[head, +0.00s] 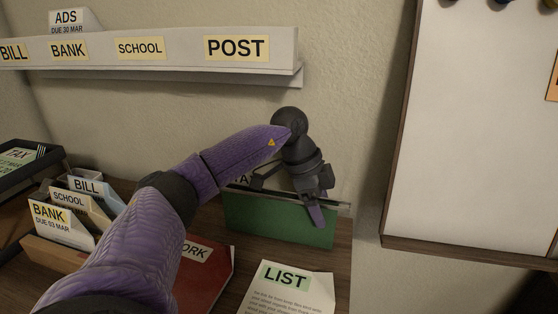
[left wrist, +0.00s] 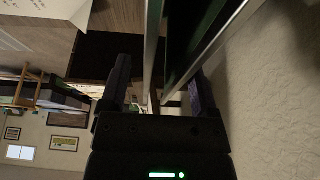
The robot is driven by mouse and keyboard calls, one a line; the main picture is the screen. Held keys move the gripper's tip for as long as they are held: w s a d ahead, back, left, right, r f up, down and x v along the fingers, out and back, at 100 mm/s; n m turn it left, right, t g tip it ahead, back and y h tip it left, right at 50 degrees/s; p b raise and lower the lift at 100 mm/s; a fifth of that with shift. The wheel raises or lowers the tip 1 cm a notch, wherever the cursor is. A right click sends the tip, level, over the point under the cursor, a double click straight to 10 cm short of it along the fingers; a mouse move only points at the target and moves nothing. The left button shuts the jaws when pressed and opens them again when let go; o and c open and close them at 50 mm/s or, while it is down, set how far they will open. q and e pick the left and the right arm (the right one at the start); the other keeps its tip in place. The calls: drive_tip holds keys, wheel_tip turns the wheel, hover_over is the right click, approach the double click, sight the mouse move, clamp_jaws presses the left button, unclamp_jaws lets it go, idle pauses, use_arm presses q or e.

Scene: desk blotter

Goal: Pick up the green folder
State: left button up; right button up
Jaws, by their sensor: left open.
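The green folder (head: 275,218) stands upright on the desk near the wall, at the right end of the desk in the head view. A grey strip runs along its top. My left gripper (head: 315,203) is open at its top right part, pointing down, with one purple finger in front of the green face. In the left wrist view, my left gripper (left wrist: 157,92) has its two fingers apart, with pale metal-like edges running between and beside them. I cannot tell whether the fingers touch the folder. My right gripper is not in view.
A white LIST sheet (head: 288,288) and a red folder (head: 207,272) lie on the desk. A sorter with BANK, SCHOOL and BILL cards (head: 62,222) stands left. A labelled wall shelf (head: 150,48) is above. A white board (head: 470,130) hangs at right.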

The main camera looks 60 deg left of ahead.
use_arm(q)
drive_tip(key=shift+r, duration=0.1)
clamp_jaws()
